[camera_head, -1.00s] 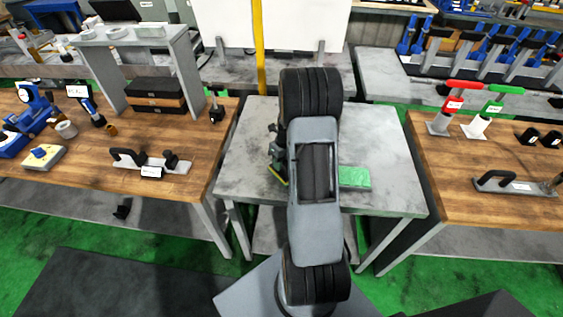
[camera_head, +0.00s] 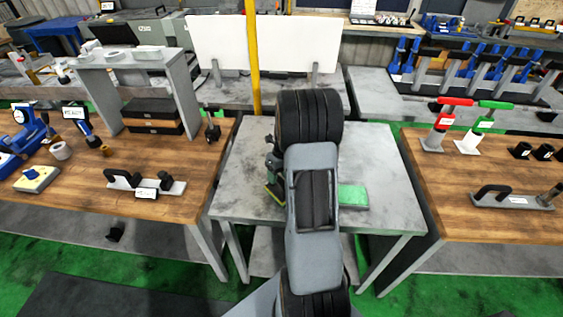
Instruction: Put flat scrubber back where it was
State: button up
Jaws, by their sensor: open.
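A flat green block (camera_head: 353,196) lies on the grey table (camera_head: 385,180) in the middle, just right of my arm, which may hide part of it. My gripper (camera_head: 272,181) is over the left part of this table, largely hidden behind my arm, and open. A small yellow-green piece (camera_head: 274,194) shows at the gripper's lower end; I cannot tell whether it touches the gripper or lies on the table. I cannot tell for certain which of these is the flat scrubber.
A wooden table (camera_head: 90,200) on the left holds a handled plate (camera_head: 146,185), a yellow pad with a blue knob (camera_head: 37,179) and other tools. A wooden table (camera_head: 480,220) on the right holds handled tools. A yellow pole (camera_head: 254,60) stands behind the grey table.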

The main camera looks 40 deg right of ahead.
notch_tip(320, 180, up, 8)
jog(key=d, duration=0.1)
jog(key=s+a+r+n+h, duration=0.1)
jog(key=a+r+n, duration=0.55)
jog(key=n, duration=0.25)
jog(key=s+a+r+n+t, duration=0.1)
jog(key=s+a+n, duration=0.5)
jog(key=n, duration=0.7)
jog(key=s+a+r+n+t+h, duration=0.1)
jog(key=s+a+r+n+t, duration=0.1)
jog(key=s+a+n, duration=0.4)
jog(key=a+n+t+b, duration=0.1)
jog(key=a+n, duration=0.2)
jog(key=n, duration=0.4)
jog(key=shift+a+n+t, duration=0.15)
jog(key=shift+n+t, duration=0.15)
jog(key=shift+n, duration=0.1)
jog(key=shift+w+r, duration=0.1)
jog(key=shift+c, duration=0.2)
jog(key=shift+c, duration=0.7)
jog(key=shift+a, duration=0.15)
